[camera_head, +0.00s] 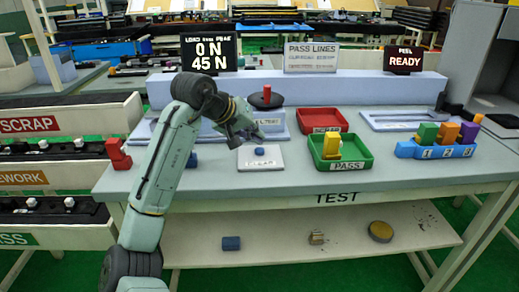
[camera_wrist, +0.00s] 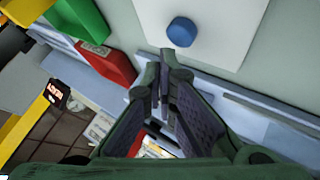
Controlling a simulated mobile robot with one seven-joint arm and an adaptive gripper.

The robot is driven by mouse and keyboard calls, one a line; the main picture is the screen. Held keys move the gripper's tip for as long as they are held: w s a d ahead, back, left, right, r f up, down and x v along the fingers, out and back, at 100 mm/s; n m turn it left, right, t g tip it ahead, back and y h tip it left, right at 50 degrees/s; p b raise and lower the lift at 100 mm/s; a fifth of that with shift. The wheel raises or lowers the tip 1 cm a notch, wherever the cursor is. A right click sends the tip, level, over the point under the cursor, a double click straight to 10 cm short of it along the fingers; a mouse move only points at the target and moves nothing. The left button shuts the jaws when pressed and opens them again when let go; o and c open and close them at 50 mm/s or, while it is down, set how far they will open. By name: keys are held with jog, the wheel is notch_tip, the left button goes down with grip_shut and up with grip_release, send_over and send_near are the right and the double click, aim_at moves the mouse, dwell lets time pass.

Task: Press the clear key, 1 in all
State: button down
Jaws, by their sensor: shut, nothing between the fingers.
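The clear key is a round blue button (camera_head: 259,152) on a pale square plate (camera_head: 247,162) with a label at its front edge, on the test table. In the wrist view the blue button (camera_wrist: 182,32) stands on its white plate (camera_wrist: 225,42), beyond my fingertips. My gripper (camera_head: 250,136) is just above and left of the button in the head view, apart from it. In the wrist view my gripper (camera_wrist: 160,75) has its fingers close together and empty.
A green PASS tray (camera_head: 362,163) with a yellow block (camera_head: 332,147) and a red tray (camera_head: 339,120) stand to the right. A load display (camera_head: 208,52) stands behind. A red clip (camera_head: 117,154) is at the left table edge. Blue numbered holder (camera_head: 436,150) stands right.

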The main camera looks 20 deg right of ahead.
aim_at(257, 148)
jog(key=shift+f, duration=0.15)
dwell(0.6)
jog(key=shift+f, duration=0.3)
jog(key=shift+f, duration=0.5)
dwell(0.8)
jog(key=shift+r+p, duration=0.9)
jog(key=shift+r, duration=0.05)
notch_tip(257, 148, up, 5)
jog(key=p, duration=0.4)
jog(key=shift+p, duration=0.4)
